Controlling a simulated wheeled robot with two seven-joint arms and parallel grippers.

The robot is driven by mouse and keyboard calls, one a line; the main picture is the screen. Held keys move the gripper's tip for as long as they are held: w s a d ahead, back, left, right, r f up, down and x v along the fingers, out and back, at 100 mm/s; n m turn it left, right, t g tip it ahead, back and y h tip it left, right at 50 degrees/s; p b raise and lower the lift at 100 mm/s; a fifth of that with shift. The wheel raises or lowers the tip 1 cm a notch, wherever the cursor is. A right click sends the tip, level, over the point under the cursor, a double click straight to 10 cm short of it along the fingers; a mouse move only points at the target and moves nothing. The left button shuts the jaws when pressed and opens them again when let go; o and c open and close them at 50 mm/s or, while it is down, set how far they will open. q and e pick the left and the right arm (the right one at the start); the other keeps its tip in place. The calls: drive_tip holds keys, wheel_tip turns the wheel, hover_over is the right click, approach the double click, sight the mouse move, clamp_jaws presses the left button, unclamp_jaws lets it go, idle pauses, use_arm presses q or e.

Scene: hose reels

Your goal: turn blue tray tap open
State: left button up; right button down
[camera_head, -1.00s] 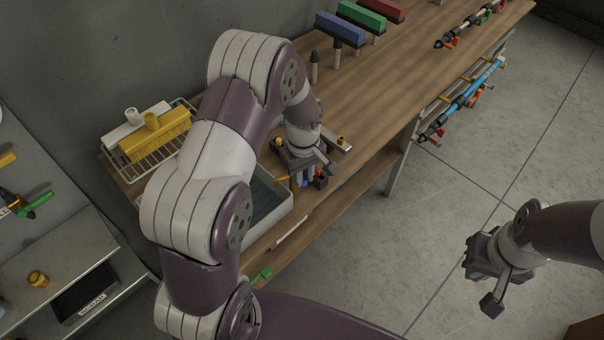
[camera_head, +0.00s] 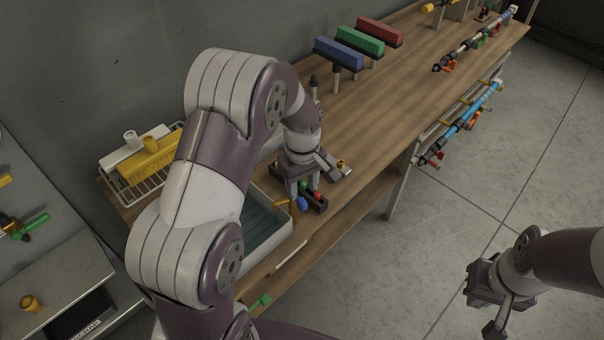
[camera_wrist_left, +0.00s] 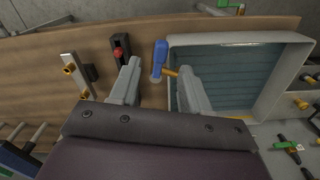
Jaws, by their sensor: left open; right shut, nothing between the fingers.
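The tray tap has a blue handle (camera_wrist_left: 158,60) and a short yellow spout that points to the tray. In the left wrist view the blue handle stands between the open fingers of my left gripper (camera_wrist_left: 156,80), with gaps showing on both sides. In the head view the blue handle (camera_head: 301,203) shows just below my left gripper (camera_head: 302,184). The grey tray (camera_head: 262,247) with a blue-grey ribbed floor lies beside the tap. My right gripper (camera_head: 484,306) is shut and empty, out over the floor.
A red-knobbed black fitting (camera_wrist_left: 118,56) stands close beside one left finger. A metal plate with brass fittings (camera_wrist_left: 76,74) lies further left. Blue, green and red blocks (camera_head: 339,52) on stands and a rack with a yellow box (camera_head: 152,160) are on the bench (camera_head: 400,105).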

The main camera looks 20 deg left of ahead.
sight(302, 201)
use_arm(q)
wheel_tip(302, 201, up, 8)
drive_tip(key=b, duration=0.1)
drive_tip(key=shift+f, duration=0.1)
idle(0.3)
